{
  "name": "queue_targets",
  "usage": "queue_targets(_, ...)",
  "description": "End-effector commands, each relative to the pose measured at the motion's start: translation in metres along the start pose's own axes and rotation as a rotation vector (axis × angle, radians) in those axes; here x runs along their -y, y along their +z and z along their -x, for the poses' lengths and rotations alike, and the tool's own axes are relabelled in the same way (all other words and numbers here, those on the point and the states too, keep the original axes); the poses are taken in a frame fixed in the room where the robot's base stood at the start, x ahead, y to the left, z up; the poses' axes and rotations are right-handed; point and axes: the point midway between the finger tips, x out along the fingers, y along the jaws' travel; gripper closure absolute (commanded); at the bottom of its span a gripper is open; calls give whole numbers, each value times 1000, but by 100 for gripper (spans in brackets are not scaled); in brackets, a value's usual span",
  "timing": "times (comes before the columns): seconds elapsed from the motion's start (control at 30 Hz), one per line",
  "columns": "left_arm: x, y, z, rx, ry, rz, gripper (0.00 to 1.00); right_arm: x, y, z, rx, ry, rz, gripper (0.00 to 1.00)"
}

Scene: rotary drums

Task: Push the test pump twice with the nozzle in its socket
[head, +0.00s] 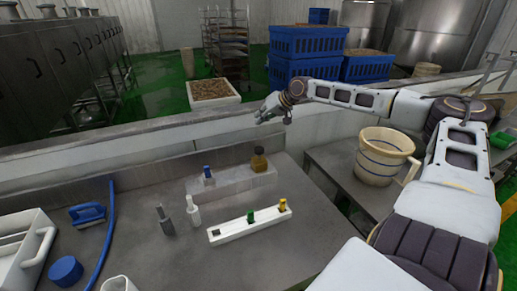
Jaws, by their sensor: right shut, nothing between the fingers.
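A long white block (240,228) lies on the grey table, with a dark square opening (214,233) at its left end and a green piece (250,216) and a yellow piece (282,205) standing in it. Behind it, a grey step (235,183) bears a small blue-topped piece (208,174) and an amber bottle (258,162). A white upright nozzle-like piece (193,212) and a grey one (165,221) stand left of the block. I cannot tell which piece is the test pump. My right gripper (267,115) is shut and empty, above and behind the step, touching none of these.
A blue brush (87,213), a blue hose (106,235), a round blue lid (65,270) and a white tray (22,245) crowd the table's left. A cream bucket (383,155) stands on the right-hand surface. A low wall (130,150) runs behind. The table's front right is clear.

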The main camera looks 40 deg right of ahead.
Motion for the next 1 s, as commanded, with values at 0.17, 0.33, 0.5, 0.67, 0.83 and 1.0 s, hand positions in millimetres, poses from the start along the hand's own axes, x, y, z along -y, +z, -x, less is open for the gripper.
queue_targets(0.17, 0, 0, 0, 0, 0, 0, 11, 0, 9, 0, 41, 3, -78, 100)
queue_targets(0.33, 0, 0, 0, 0, 0, 1, 11, -1, 10, 0, 43, 6, -108, 100)
queue_targets(0.5, 0, 0, 0, 0, 0, 1, 11, -1, 9, 0, 42, 6, -110, 100)
queue_targets(0.67, 0, 0, 0, 0, 0, 1, 11, -1, 9, 0, 42, 6, -110, 100)
queue_targets(0.83, 0, 0, -2, 0, 0, 1, 11, -2, 11, -1, 42, 6, -109, 100)
queue_targets(1.0, -1, 1, -7, 0, 1, 1, 11, -5, 15, -6, 42, 6, -109, 100)
